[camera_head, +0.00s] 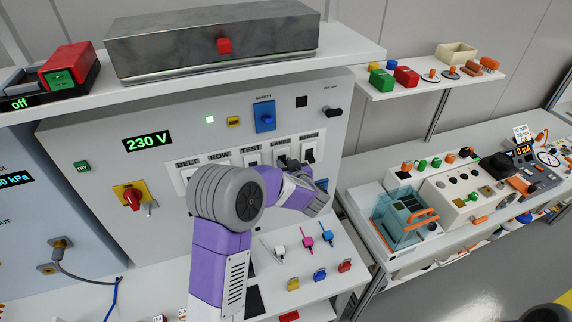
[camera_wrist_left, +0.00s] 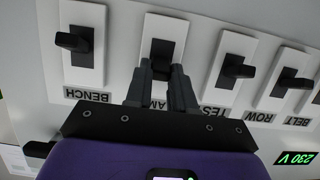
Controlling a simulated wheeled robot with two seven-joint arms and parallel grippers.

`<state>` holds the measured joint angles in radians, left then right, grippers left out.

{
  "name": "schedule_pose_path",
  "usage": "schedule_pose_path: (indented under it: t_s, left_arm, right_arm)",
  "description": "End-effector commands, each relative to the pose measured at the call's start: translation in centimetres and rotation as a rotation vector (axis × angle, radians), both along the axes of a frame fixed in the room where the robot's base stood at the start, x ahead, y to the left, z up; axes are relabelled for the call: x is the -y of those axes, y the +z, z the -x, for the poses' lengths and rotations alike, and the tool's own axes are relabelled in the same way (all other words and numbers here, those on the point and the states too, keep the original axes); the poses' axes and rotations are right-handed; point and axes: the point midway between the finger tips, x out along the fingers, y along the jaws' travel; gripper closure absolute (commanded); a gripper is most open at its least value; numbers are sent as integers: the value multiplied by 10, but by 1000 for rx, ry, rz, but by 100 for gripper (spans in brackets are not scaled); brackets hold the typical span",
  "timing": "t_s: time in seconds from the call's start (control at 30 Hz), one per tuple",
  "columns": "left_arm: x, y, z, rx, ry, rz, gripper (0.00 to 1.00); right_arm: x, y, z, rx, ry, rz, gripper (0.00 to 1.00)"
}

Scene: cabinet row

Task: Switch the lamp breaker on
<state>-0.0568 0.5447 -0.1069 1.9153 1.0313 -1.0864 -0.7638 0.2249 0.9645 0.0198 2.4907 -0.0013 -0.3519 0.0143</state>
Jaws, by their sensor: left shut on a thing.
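The lamp breaker (camera_wrist_left: 166,28) is a white plate with a dark lever, in a row on the grey panel. Its label is partly hidden behind my fingers in the left wrist view, which shows the row upside down. My left gripper (camera_wrist_left: 164,75) is shut on the lamp breaker's lever. In the head view my left gripper (camera_head: 286,166) reaches the row from below, and my wrist hides part of the breakers. I cannot tell the lever's exact position behind the fingers. My right gripper is not in view.
The bench breaker (camera_wrist_left: 85,40) and test breaker (camera_wrist_left: 231,68) sit close on either side, with row and belt breakers beyond. A red rotary switch (camera_head: 132,198) is on the panel's left. A shelf with a metal box (camera_head: 210,45) overhangs the panel.

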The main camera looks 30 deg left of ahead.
Motion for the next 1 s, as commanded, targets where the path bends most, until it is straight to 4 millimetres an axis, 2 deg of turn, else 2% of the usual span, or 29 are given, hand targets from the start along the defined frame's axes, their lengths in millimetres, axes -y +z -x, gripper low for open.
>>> schedule_pose_path:
  t_s: [0.07,0.1,0.27,0.57,1.0]
  left_arm:
    - [0,-1,0,-2,0,1,100]
    - [0,-1,0,-2,0,1,74]
    - [0,-1,0,-1,0,0,51]
    - [2,1,1,0,-1,0,51]
    - [48,20,41,0,-2,0,51]
  right_arm:
    - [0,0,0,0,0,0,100]
    - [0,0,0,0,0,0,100]
    - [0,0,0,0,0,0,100]
    - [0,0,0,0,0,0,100]
    - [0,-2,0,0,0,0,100]
